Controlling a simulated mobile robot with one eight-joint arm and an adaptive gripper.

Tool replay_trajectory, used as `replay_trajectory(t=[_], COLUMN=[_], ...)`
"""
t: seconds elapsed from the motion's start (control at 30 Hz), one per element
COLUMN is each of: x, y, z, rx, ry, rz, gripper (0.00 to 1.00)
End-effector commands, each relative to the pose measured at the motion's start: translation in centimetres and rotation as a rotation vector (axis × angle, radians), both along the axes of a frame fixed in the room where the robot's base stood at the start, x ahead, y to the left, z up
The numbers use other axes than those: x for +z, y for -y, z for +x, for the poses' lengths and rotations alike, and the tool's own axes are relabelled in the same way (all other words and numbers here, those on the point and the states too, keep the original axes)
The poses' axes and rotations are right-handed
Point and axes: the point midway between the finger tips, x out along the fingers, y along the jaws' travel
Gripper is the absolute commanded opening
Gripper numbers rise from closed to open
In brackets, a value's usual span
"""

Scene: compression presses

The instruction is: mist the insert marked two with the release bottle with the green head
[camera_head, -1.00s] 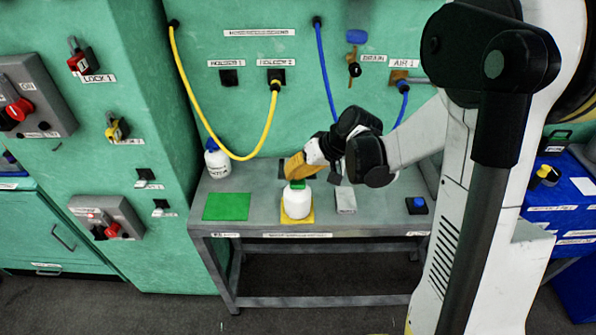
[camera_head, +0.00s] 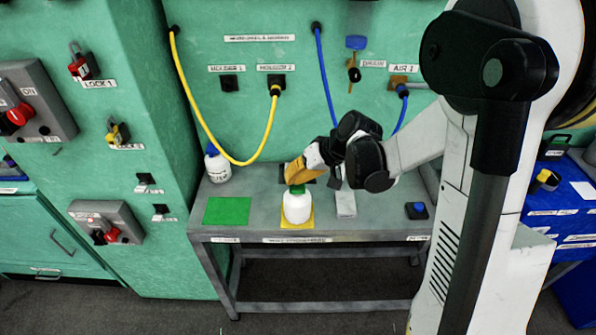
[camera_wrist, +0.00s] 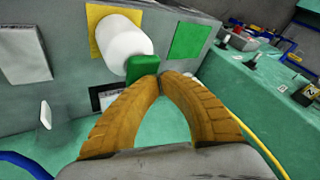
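The white release bottle with the green head (camera_head: 297,208) stands upright on a yellow square (camera_head: 284,222) on the grey bench. My gripper (camera_head: 292,180) has orange fingers and is just behind and above the green head. In the wrist view the fingertips (camera_wrist: 159,79) meet, or nearly meet, at the edge of the green head (camera_wrist: 140,68). The white bottle body (camera_wrist: 122,42) lies beyond them. The fingers look shut beside the head; I cannot make out a grip on it. I cannot identify an insert marked two.
A second white bottle with a blue head (camera_head: 217,167) stands at the bench's back left. A green square (camera_head: 226,210) lies empty. A grey block (camera_head: 345,204) and a blue button box (camera_head: 416,210) are to the right. Yellow (camera_head: 205,125) and blue (camera_head: 326,80) hoses hang behind.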

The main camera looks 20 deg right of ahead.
Motion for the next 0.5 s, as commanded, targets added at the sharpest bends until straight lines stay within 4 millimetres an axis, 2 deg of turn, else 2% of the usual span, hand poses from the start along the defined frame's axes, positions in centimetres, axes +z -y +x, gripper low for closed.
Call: replay_trajectory(t=[0.3, 0.5], x=[-0.05, -0.81], y=[0.00, 0.01], z=[-0.01, 0.00], rx=[0.000, 0.000], ry=[0.000, 0.000], rz=[0.000, 0.000], gripper=[0.00, 0.00])
